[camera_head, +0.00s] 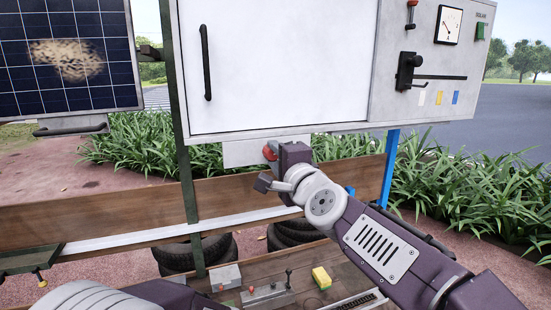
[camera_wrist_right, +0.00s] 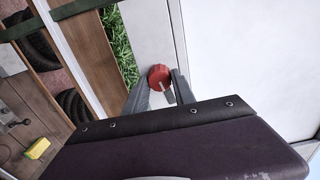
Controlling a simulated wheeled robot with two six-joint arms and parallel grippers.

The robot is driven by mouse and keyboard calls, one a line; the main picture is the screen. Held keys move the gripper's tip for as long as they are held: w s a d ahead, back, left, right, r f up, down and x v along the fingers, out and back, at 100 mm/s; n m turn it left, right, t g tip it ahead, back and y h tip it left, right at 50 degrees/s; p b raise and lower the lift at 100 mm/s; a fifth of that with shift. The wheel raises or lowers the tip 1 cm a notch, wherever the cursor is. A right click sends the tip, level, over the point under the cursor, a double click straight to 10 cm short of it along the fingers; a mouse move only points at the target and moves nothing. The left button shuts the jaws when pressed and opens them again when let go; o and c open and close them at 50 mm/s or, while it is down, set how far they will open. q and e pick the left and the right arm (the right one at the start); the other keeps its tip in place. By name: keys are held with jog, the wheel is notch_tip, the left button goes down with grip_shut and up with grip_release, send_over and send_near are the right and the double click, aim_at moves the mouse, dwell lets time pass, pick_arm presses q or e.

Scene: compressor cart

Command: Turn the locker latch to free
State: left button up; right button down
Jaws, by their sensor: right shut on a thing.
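The red round latch knob (camera_head: 269,152) sits on a pale plate (camera_head: 240,153) just below the white locker door (camera_head: 290,70). It also shows in the right wrist view (camera_wrist_right: 159,75), with a small pale pointer on its front. My right gripper (camera_wrist_right: 160,92) has a grey finger on each side of the knob and is shut on it. In the head view my right wrist hides part of the knob and the fingertips. The locker door is closed and has a black vertical handle (camera_head: 206,62). My left arm shows at the lower left, with its gripper out of view.
A panel with a gauge (camera_head: 448,25) and a black lever (camera_head: 406,71) is at the right. A solar panel (camera_head: 95,75) hangs at the left. Below are a wooden rail (camera_head: 110,217), a yellow block (camera_head: 321,278) and a grey switch box (camera_head: 268,296).

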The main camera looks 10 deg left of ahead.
jog(key=shift+f+m, duration=0.15)
jog(key=shift+m, duration=0.85)
jog(key=c, duration=1)
grip_release()
jog(key=shift+c, duration=0.2)
jog(key=shift+s+d, duration=0.1)
jog(key=b+v, duration=0.1)
jog(key=v, duration=0.8)
